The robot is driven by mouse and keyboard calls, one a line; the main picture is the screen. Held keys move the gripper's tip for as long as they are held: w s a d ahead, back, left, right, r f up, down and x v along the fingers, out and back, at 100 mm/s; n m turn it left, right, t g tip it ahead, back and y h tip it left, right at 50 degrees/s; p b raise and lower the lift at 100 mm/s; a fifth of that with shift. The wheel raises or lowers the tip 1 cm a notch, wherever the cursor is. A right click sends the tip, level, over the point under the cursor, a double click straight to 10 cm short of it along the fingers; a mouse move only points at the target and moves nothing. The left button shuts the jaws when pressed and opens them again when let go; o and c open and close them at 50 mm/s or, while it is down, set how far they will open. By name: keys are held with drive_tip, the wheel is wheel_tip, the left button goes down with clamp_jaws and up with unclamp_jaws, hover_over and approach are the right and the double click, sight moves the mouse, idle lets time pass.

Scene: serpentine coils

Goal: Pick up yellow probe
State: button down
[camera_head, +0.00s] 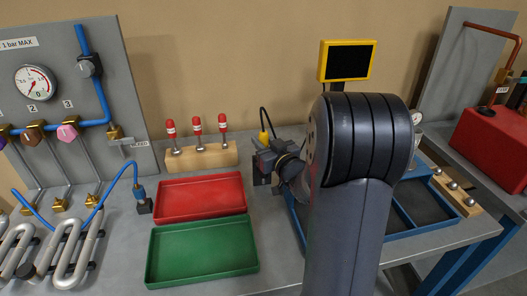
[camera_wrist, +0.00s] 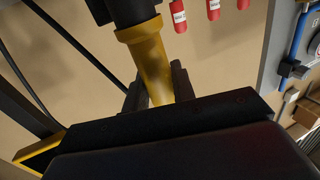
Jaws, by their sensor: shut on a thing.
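The yellow probe (camera_wrist: 151,62) shows large in the wrist view, with a black upper part and a yellow body running down between the fingers of my gripper (camera_wrist: 158,88). The fingers are shut on its yellow body. In the head view, the yellow probe (camera_head: 263,137) shows as a small yellow piece with a black cable looping above it. My gripper (camera_head: 264,160) is just below it, partly hidden by my own arm. The probe's lower end is hidden in both views.
A wooden block (camera_head: 203,157) with several red-topped tools stands left of my gripper. A red tray (camera_head: 200,197) and a green tray (camera_head: 202,250) lie in front. A yellow-framed screen (camera_head: 347,61) stands behind my arm. A gauge panel (camera_head: 70,75) is at the left.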

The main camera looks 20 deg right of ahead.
drive_tip(key=shift+r, duration=0.15)
wheel_tip(320, 180, up, 18)
drive_tip(key=p, duration=0.3)
idle(0.5)
drive_tip(key=shift+f+b, duration=2.05)
drive_tip(key=shift+f, duration=1.15)
drive_tip(key=shift+r, duration=0.1)
